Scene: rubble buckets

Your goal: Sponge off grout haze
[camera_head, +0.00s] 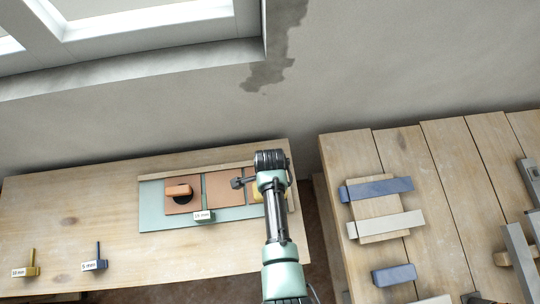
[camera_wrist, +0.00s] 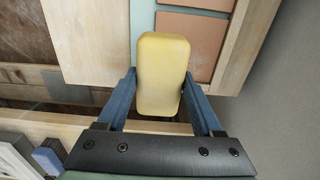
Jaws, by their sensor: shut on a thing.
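My gripper (camera_wrist: 160,110) is shut on a yellow sponge (camera_wrist: 162,72), with a blue finger on each side of it in the wrist view. In the head view a small part of the sponge (camera_head: 257,197) shows beside my arm, at the right end of the tiled board. The green board (camera_head: 152,205) lies on the left wooden table and bears terracotta tiles (camera_head: 225,188). One tile carries an orange-handled tool (camera_head: 179,190) with a dark round base. My arm hides the board's right end. I cannot tell whether the sponge touches a tile.
A label reading 15 mm (camera_head: 203,216) stands at the board's front edge. A yellow spacer (camera_head: 32,264) and a blue spacer (camera_head: 98,258) stand at the front left. The right table (camera_head: 345,160) holds blue and pale bars. A gap separates the tables.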

